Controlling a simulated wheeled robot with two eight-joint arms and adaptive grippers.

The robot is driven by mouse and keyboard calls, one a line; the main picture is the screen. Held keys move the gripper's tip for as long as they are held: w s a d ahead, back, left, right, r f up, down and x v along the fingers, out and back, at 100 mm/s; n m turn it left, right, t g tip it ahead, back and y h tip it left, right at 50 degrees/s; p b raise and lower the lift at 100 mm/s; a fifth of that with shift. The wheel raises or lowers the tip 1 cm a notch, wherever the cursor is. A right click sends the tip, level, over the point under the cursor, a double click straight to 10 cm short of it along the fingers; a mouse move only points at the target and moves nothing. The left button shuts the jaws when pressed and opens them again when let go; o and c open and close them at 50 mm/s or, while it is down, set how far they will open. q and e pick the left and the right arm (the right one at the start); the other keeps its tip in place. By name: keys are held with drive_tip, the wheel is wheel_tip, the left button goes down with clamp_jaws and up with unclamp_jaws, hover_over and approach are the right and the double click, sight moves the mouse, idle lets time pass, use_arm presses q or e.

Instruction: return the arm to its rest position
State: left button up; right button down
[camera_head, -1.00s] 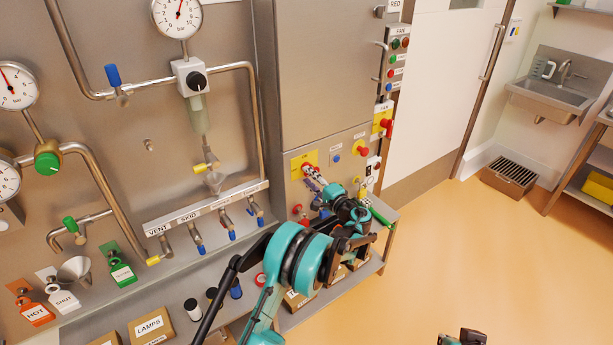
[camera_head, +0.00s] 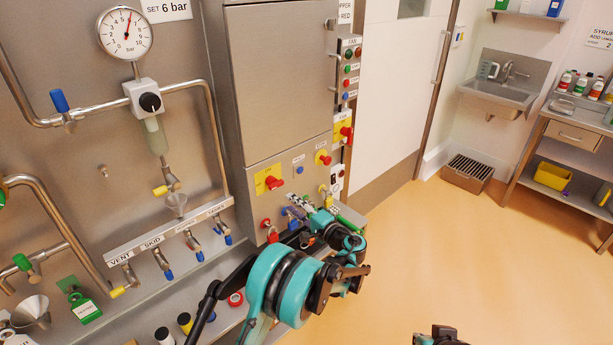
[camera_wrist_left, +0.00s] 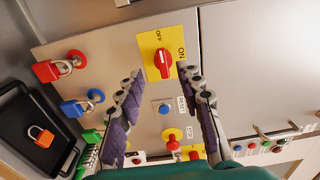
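My left arm reaches in from the bottom of the head view. Its left gripper (camera_head: 296,203) is in front of the lower control panel, below and right of a red rotary switch on a yellow plate (camera_head: 268,181). In the left wrist view my left gripper (camera_wrist_left: 160,115) has its two fingers spread wide with nothing between them. The red switch (camera_wrist_left: 162,64) shows beyond the fingers, apart from them, its handle seemingly lined up with the OFF mark. A dark piece of mine shows at the bottom edge of the head view; the right gripper's state cannot be made out.
Red (camera_wrist_left: 50,69) and blue (camera_wrist_left: 78,106) padlocks hang left of the switch; an orange padlock (camera_wrist_left: 41,136) is over a black tray. Pipes and valves (camera_head: 190,240) line the wall at left. The orange floor (camera_head: 480,250) at right is clear.

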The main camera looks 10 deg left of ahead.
use_arm(q)
drive_tip(key=s+a+r+n+g+h, duration=0.1)
drive_tip(key=s+a+r+g+h, duration=0.2)
drive_tip(key=s, duration=0.4)
drive_tip(key=s+a+r+n+h, duration=0.2)
drive_tip(key=s+a+r+h, duration=0.1)
drive_tip(key=s+a, duration=0.3)
drive_tip(key=s+d+f+n+h, duration=0.1)
drive_tip(key=s+d+h, duration=0.1)
drive_tip(key=s, duration=0.6)
drive_tip(key=s+d+f+n+h, duration=0.2)
drive_tip(key=s+d+h, duration=0.1)
drive_tip(key=s, duration=0.6)
drive_tip(key=s+d+f+n+h, duration=0.1)
drive_tip(key=s+d+h, duration=0.1)
drive_tip(key=s, duration=0.6)
drive_tip(key=shift+s+d+f+g+h, duration=0.25)
drive_tip(key=shift+s+g+h, duration=0.15)
drive_tip(key=shift+h, duration=0.2)
